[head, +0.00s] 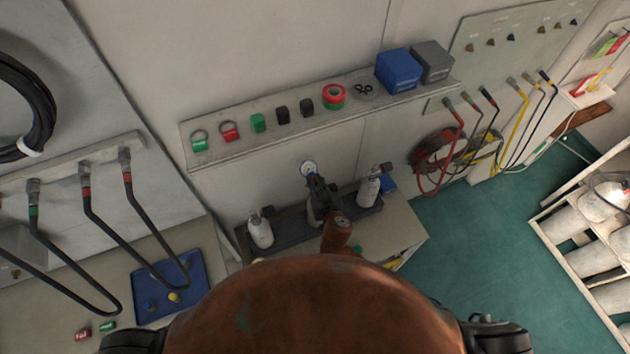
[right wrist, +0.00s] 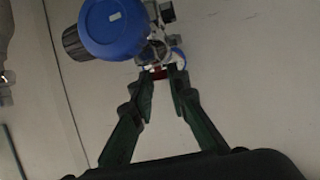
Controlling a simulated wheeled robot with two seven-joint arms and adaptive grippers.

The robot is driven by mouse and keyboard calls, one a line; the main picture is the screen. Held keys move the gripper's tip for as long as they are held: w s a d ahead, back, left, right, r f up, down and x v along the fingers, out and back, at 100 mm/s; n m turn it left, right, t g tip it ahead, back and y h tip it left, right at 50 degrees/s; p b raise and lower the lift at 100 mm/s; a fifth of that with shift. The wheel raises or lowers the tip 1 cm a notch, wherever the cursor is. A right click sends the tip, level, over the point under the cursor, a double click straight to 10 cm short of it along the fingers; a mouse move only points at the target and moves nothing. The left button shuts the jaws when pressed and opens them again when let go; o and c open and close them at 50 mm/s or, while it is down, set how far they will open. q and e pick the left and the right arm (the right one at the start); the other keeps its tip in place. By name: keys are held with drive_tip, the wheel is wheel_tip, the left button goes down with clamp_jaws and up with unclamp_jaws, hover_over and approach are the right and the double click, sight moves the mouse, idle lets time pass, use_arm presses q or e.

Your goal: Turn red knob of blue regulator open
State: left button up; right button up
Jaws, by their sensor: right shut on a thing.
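The blue regulator (right wrist: 113,27) fills the top of the right wrist view, with a black knob on its left and metal fittings on its right. In the head view my right gripper (head: 315,180) is at the middle cylinder, below a round white gauge (head: 308,168). It hides most of the regulator there. My left gripper is not in view.
White cylinders (head: 260,232) (head: 369,190) stand left and right of the gripper in a dark tray (head: 285,222). A shelf (head: 290,125) with tags, tape and boxes runs above. A blue tray (head: 150,305) and hanging hoses are on the left.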

clamp_jaws()
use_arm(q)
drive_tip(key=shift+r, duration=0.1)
